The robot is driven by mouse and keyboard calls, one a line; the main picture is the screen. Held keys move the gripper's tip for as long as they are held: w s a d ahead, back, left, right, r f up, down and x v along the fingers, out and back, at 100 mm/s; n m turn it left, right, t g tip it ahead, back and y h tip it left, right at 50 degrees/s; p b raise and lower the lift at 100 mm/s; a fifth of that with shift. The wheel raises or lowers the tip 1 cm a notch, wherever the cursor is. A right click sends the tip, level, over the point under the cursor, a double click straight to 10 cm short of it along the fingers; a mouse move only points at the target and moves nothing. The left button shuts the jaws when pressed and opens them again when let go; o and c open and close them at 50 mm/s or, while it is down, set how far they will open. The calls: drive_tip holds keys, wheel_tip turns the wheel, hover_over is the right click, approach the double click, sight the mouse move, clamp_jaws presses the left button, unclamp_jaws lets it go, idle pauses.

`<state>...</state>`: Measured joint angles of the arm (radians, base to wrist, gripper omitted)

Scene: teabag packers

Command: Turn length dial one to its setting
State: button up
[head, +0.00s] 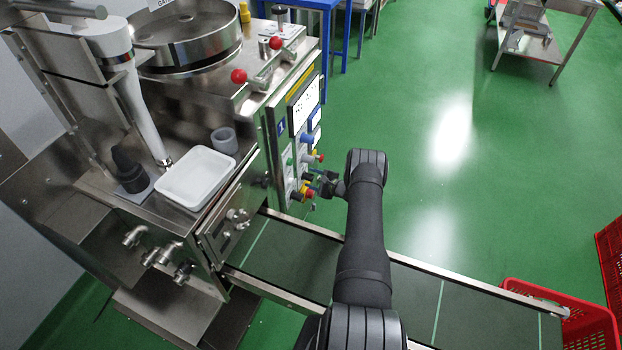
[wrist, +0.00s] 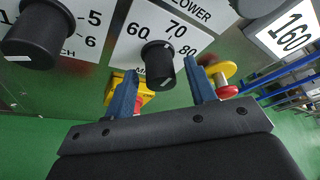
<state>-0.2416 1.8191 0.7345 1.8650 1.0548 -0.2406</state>
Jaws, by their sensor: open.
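A black dial (wrist: 158,64) sits on the panel in the wrist view, under a white scale plate (wrist: 185,25) marked 60, 70 and 80. Part of the plate's wording is cut off; "LOWER" shows at the top, and I cannot tell whether this is length dial one. My gripper (wrist: 160,68) is open, its blue fingertips to the left and right of this dial; I see no clear contact. In the head view my gripper (head: 325,184) is close in front of the machine's control panel (head: 301,140), and the dial cannot be made out there.
A larger black knob (wrist: 40,35) with a scale showing 5 and 6 is left of the dial. A red-and-yellow button (wrist: 222,80) is close by my right finger. A conveyor (head: 300,250) runs below my arm.

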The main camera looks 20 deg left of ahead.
drive_tip(key=shift+w+a+f, duration=0.15)
drive_tip(key=shift+a, duration=0.4)
drive_tip(key=c, duration=1)
drive_tip(key=shift+m, duration=0.3)
drive_tip(key=m+g, duration=0.1)
drive_tip(key=m, duration=0.1)
drive_tip(key=m+g, duration=0.1)
drive_tip(key=shift+w+d+m+g+h, duration=0.1)
drive_tip(key=shift+w+m+g+h, duration=0.05)
drive_tip(key=shift+m+g+h, duration=0.2)
drive_tip(key=m+g, duration=0.2)
drive_tip(key=m, duration=0.2)
drive_tip(key=shift+g, duration=0.35)
